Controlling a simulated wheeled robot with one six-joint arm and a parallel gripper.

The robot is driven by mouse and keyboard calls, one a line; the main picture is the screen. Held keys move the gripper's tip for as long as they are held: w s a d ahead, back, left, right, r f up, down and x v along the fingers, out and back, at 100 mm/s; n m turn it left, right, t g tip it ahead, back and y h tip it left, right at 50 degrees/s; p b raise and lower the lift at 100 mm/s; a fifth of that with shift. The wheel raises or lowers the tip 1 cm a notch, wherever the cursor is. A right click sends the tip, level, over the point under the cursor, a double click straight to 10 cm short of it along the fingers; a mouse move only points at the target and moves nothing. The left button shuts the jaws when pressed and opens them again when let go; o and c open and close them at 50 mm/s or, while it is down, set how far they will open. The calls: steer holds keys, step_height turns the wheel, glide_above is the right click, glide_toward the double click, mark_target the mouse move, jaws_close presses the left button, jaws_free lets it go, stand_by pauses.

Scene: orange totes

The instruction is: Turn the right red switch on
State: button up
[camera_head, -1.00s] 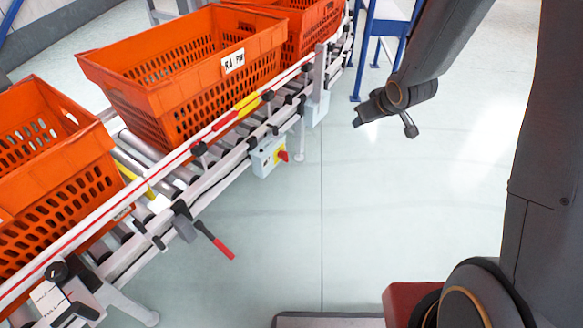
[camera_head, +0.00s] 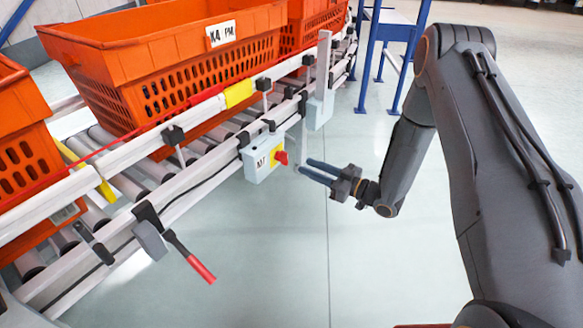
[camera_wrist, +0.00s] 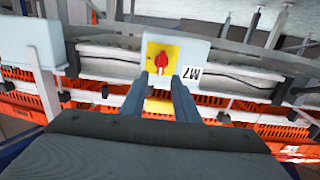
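A red rotary switch (camera_head: 281,157) sits on a yellow plate on a light grey box (camera_head: 258,163) fixed to the conveyor's side rail. In the wrist view, the red knob (camera_wrist: 160,61) is near the top centre on its yellow plate (camera_wrist: 171,53), with a white label (camera_wrist: 191,73) beside it. My gripper (camera_head: 304,167) is just right of the switch, pointing at it. Its two fingers (camera_wrist: 159,77) are apart and empty. The knob shows just beyond the fingertips, roughly between them; I see no clear contact.
A second grey box (camera_head: 320,109) hangs farther along the rail; no switch on it is visible. A red-handled lever (camera_head: 200,268) sticks out at lower left. Orange totes (camera_head: 160,65) stand on the rollers. A blue frame (camera_head: 392,30) stands behind.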

mark_target(287, 158)
steer(key=shift+b+x, duration=1.35)
steer(key=shift+x, duration=2.55)
steer(key=shift+s, duration=0.1)
jaws_close()
